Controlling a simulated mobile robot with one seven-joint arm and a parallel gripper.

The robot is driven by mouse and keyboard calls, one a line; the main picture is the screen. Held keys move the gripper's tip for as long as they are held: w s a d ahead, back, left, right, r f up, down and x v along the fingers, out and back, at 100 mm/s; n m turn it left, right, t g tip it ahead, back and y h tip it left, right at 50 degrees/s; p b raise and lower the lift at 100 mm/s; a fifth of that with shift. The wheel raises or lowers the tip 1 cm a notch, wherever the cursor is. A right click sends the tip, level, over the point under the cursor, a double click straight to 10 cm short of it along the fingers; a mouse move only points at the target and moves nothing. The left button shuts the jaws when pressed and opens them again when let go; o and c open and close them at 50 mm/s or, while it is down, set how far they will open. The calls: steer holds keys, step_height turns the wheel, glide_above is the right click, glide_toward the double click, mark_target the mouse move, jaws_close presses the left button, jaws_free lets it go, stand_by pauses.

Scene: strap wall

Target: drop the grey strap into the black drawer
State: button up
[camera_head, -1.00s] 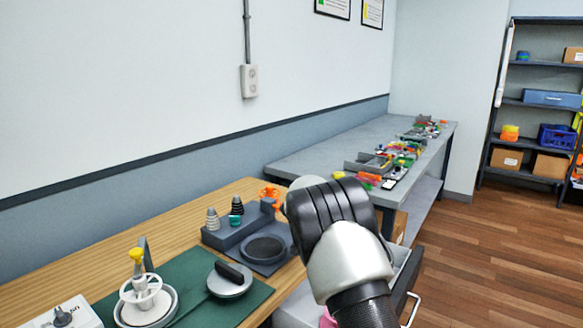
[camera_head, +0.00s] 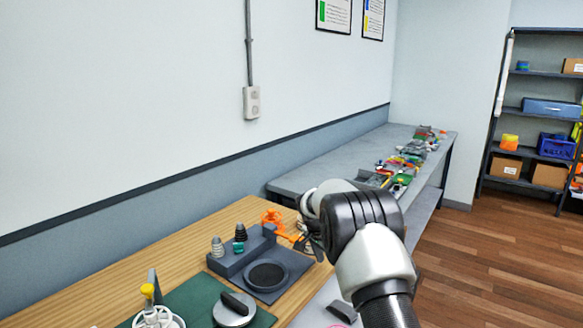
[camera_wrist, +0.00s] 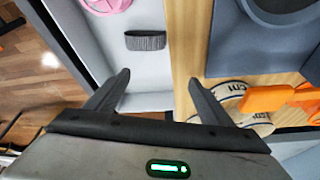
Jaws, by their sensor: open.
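The grey strap (camera_wrist: 146,40) is a short, dark grey ribbed band. It lies inside the pulled-out drawer (camera_wrist: 150,75), whose floor looks light grey and whose edge is dark. The strap also shows in the head view (camera_head: 342,311), at the bottom edge. My gripper (camera_wrist: 158,80) is open above the drawer's edge by the wooden bench, with nothing between its fingers. The strap is apart from both fingertips. In the head view the gripper is mostly hidden behind my wrist.
A pink thing (camera_wrist: 106,4) lies in the drawer near the strap. On the wooden bench are a dark grey block with a round recess (camera_head: 266,275), an orange part (camera_wrist: 264,99) and a printed white band (camera_wrist: 228,90) close to my right finger. A grey bench stands behind.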

steer(key=shift+s+r+g+y+p, duration=0.15)
steer(key=shift+r+g+y+p, duration=0.15)
steer(key=shift+p, duration=0.05)
steer(key=shift+d, duration=0.15)
steer(key=v, duration=1.7)
steer(key=shift+p, duration=0.4)
steer(key=shift+s+r, duration=0.15)
